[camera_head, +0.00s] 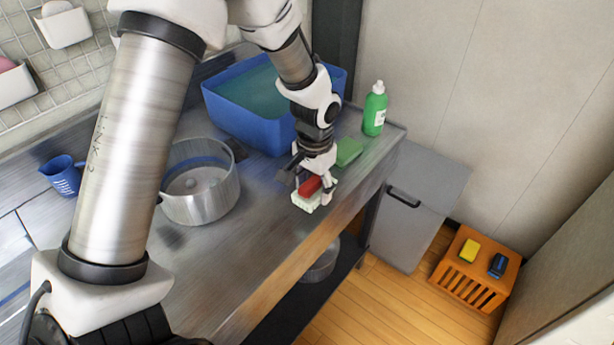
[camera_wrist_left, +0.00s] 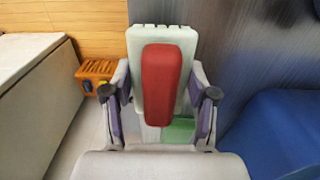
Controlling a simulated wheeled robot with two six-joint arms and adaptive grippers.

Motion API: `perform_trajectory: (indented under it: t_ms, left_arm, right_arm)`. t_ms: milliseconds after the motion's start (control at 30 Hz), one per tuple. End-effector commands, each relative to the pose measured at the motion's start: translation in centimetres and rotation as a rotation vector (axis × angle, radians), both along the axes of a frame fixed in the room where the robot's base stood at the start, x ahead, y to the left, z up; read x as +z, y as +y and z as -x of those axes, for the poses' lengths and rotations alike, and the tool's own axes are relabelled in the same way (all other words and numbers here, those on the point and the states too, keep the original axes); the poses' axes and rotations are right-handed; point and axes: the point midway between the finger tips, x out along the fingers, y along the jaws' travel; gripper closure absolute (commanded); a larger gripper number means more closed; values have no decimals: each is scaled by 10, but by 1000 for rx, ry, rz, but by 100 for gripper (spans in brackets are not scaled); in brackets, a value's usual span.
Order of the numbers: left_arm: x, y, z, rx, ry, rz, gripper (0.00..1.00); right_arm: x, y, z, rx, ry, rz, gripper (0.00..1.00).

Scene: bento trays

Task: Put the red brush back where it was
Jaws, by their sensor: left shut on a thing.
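The red brush (camera_head: 310,187) has a red back on a pale, whitish block. It also shows in the left wrist view (camera_wrist_left: 165,85), lying between the two fingers. My left gripper (camera_head: 315,183) is shut on it over the front edge of the steel counter. Whether the brush touches the counter is hard to tell. The orange slatted crate (camera_head: 479,290) stands on the floor at the right, with a yellow brush (camera_head: 469,250) and a dark blue brush (camera_head: 498,265) on top. My right gripper is not in view.
A green sponge (camera_head: 348,152) lies just behind the gripper. A green bottle (camera_head: 375,108), a blue basin (camera_head: 225,110), a steel pot (camera_head: 212,204) and a blue jug (camera_head: 62,176) stand on the counter. A grey cabinet (camera_head: 425,190) stands between counter and crate.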

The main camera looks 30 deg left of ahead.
Motion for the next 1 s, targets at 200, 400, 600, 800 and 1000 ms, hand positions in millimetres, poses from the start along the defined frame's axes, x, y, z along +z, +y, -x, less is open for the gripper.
perform_trajectory:
  t_ms: [200, 400, 600, 800, 1000]
  left_arm:
    - [-4, 42, -42, 1, 0, -1, 75]
    - [-22, 49, -48, -2, 5, -2, 75]
    - [-42, 49, -48, -3, 1, -2, 75]
    - [-44, 48, -48, -2, 1, -2, 75]
    - [-45, 48, -48, -2, 0, -2, 17]
  right_arm:
    - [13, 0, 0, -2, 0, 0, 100]
    - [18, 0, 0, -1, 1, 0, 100]
    - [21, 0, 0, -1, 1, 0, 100]
    - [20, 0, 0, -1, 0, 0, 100]
    - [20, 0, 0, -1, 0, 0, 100]
